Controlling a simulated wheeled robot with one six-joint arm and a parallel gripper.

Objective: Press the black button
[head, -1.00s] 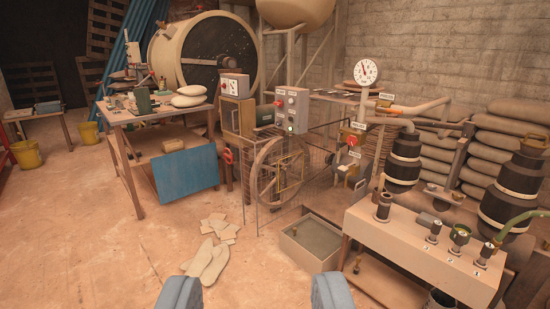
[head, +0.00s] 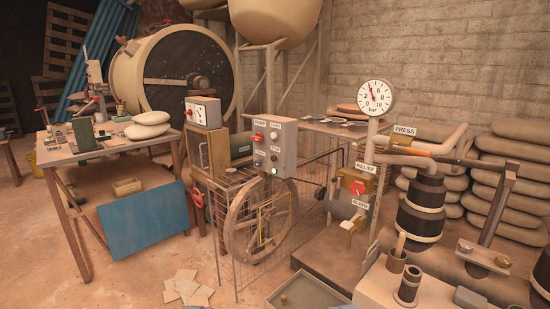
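A grey control box (head: 268,146) stands on a post behind the spoked wheel, near the middle of the view. The dark controls are too small to tell for sure which is the black button. My gripper (head: 268,306) shows only as two blue-grey fingertips at the bottom edge, set wide apart with nothing seen between them. It is well in front of the box and apart from it.
A spoked wheel (head: 262,222) behind wire mesh stands below the box. A table with a blue panel (head: 149,219) is at left. A pressure gauge (head: 376,97), pipes and a bench (head: 385,285) are at right. A shallow tray (head: 305,290) and paper scraps lie on the floor.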

